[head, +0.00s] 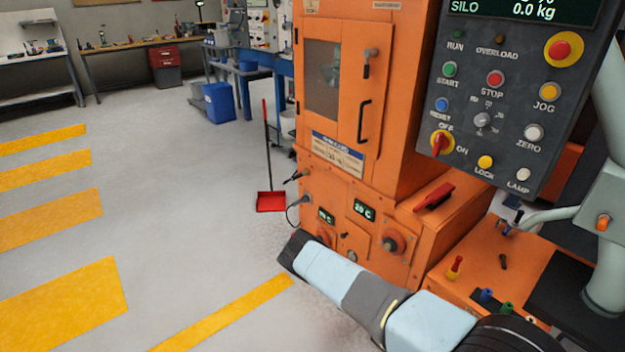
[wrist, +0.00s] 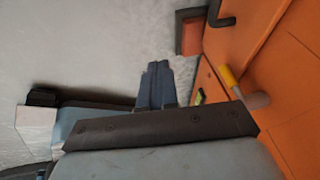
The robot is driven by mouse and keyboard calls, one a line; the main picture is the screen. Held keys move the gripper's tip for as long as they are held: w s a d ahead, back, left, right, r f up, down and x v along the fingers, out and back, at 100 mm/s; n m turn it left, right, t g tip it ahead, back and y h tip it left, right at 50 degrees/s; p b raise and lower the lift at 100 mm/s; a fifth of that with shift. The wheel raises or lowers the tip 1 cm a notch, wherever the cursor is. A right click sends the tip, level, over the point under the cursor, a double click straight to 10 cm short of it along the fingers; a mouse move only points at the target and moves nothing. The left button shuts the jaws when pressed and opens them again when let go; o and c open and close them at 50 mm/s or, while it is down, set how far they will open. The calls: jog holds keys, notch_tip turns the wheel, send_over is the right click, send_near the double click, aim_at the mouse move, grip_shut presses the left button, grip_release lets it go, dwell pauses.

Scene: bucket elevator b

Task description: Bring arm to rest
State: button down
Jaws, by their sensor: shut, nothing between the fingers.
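My arm reaches in from the lower right of the head view, light blue with dark joints, and runs low in front of the orange machine (head: 385,130). Its dark far end is at the machine's lower left; my fingers cannot be made out there. In the wrist view my gripper (wrist: 155,68) shows with its dark fingers together and nothing between them. Pale floor lies behind the fingertips. The orange housing (wrist: 285,70) is close on the right, apart from the fingers.
The wrist view shows a yellow-and-tan knob (wrist: 240,85) and a dark handle (wrist: 205,25) on the housing. The head view shows a control panel (head: 500,130), a red-handled lever (head: 434,196), a red dustpan (head: 271,201) and blue bin (head: 219,102). Floor at left is clear, with yellow stripes.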

jog(key=w+a+r+n+y, duration=0.1)
jog(key=w+r, duration=0.3)
jog(key=r, duration=0.6)
jog(key=w+a+r+n+y, duration=0.15)
jog(key=w+r, duration=0.25)
jog(key=r, duration=0.6)
jog(key=w+a+r+n+y, duration=0.1)
jog(key=w+a+r+n, duration=0.15)
jog(key=r, duration=0.85)
jog(key=s+d+r+n+t+y, duration=0.1)
jog(key=d+r+n, duration=0.15)
jog(key=r, duration=1.35)
jog(key=s+d+r+n+t+y, duration=0.1)
jog(key=s+r+n, duration=0.15)
jog(key=r, duration=1.45)
jog(key=s+d+r+n+t, duration=0.15)
jog(key=s+r+n, duration=0.35)
jog(key=s+r, duration=0.5)
jog(key=s+d+r+n+t, duration=0.1)
jog(key=s+d+r+n, duration=0.25)
jog(key=s+r, duration=0.65)
jog(key=s+d+r+n+t, duration=0.1)
jog(key=s+r+n, duration=0.3)
jog(key=s, duration=0.6)
jog(key=s+d+r+n+t+h, duration=0.1)
jog(key=s+r+n, duration=0.3)
jog(key=s, duration=0.6)
jog(key=shift+s+d+r+n+t, duration=0.15)
jog(key=shift+s+d+n+t, duration=0.2)
jog(key=shift+s+n, duration=0.1)
